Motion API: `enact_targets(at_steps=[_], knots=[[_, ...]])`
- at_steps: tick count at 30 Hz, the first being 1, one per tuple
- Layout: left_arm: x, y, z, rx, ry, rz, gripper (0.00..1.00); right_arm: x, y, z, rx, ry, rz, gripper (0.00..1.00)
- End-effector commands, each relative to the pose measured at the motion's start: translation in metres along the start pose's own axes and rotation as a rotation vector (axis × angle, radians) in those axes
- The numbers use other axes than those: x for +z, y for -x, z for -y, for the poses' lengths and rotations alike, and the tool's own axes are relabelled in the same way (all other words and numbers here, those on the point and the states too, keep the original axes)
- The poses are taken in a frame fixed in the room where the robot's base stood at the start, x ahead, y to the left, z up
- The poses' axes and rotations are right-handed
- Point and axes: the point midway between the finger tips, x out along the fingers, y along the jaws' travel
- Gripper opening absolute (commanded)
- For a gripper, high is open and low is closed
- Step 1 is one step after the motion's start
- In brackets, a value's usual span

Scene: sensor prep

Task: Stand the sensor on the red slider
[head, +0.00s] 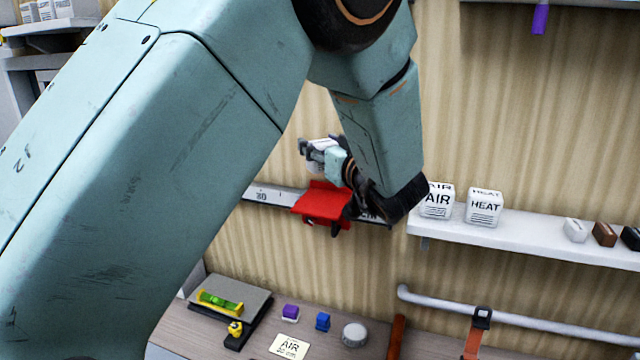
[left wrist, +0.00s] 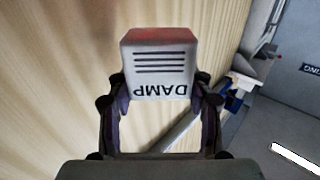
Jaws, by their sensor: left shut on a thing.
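My left gripper (head: 328,158) is above the red slider (head: 318,199) in the head view, shut on a white block sensor. In the left wrist view the sensor (left wrist: 158,62) reads DAMP, upside down in the picture, with dark lines and a reddish tint on its far edge. The fingers of my left gripper (left wrist: 160,95) hold it by its two sides. The sensor looks held over the slider; I cannot tell whether they touch. The slider sits on a grey marked rail (head: 264,194) on the wall, partly hidden by my wrist. My right gripper is not in view.
White blocks marked AIR (head: 437,202) and HEAT (head: 484,208) stand on a white shelf (head: 540,241) right of the rail. Below, a bench holds a yellow level (head: 219,302), a card reading AIR (head: 289,346) and small items. A grey pipe (head: 510,318) runs at lower right.

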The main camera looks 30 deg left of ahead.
Motion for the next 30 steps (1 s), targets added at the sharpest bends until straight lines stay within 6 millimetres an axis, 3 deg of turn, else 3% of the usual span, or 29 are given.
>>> enact_targets(at_steps=[3, 15, 27, 28, 30], knots=[[0.02, 0.002, -0.001, 0.002, -0.003, 0.001, 0.19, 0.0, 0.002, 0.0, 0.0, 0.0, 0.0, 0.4], [0.063, -0.001, -0.001, 0.001, 0.0, 0.0, 0.19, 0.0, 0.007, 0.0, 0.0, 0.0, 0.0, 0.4], [0.069, -0.004, 0.0, 0.0, 0.002, -0.001, 0.19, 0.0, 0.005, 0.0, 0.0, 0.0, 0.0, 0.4], [0.069, -0.004, 0.0, 0.0, 0.001, -0.001, 0.53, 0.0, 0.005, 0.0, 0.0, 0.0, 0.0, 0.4], [0.069, -0.004, 0.0, 0.0, 0.001, -0.001, 0.59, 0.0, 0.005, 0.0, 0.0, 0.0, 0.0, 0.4]])
